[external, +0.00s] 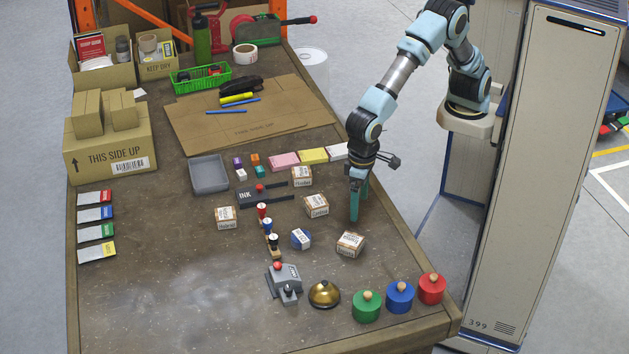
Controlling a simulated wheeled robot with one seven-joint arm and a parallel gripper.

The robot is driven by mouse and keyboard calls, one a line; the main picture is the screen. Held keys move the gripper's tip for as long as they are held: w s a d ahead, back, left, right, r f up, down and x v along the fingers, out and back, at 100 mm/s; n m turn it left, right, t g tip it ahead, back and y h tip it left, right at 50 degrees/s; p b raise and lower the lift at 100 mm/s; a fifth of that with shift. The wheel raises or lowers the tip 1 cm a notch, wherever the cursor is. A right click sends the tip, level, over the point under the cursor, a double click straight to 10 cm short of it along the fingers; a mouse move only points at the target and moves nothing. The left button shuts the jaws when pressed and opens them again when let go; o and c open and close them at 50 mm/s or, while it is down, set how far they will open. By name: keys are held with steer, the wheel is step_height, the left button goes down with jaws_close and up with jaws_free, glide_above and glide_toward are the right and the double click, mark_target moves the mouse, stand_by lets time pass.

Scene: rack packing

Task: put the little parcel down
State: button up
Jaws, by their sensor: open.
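Several little brown parcels with white labels lie on the table: one at the front right (350,244), one in the middle (316,206), one further back (302,177) and one to the left (225,218). Their label text is too small to read surely. My gripper (360,208) points down with its teal fingers apart and shows nothing between them. It is over the right part of the table, right of the middle parcel and behind the front right one. I cannot tell its exact height above the table.
A blue-and-white small item (301,238), stamps (267,226) and an ink pad (262,197) lie near the parcels. A grey tray (209,174) is left of them. A bell (324,294) and coloured knobbed pots (400,296) stand in front. The front left table (160,310) is clear.

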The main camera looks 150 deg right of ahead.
steer(key=s+a+n, duration=0.3)
steer(key=s+n, duration=0.2)
steer(key=s, duration=0.3)
steer(key=s+a+r+n+t, duration=0.1)
steer(key=s+a+n, duration=0.2)
steer(key=s, duration=0.6)
steer(key=s+a+n, duration=0.3)
steer(key=s+n, duration=0.4)
steer(key=s, duration=0.1)
steer(key=shift+s+a+r, duration=0.25)
steer(key=shift+s+a, duration=0.05)
steer(key=shift+s, duration=0.05)
steer(key=shift+w+d, duration=0.1)
steer(key=m+g+p, duration=0.1)
steer(key=m+p, duration=0.4)
steer(key=m, duration=0.4)
glide_above(301, 172)
steer(key=f, duration=0.8)
steer(key=shift+s+f, duration=0.25)
steer(key=shift+s, duration=0.1)
steer(key=shift+w+f+p, duration=0.2)
steer(key=shift+f+p, duration=0.8)
steer(key=shift+f, duration=1.95)
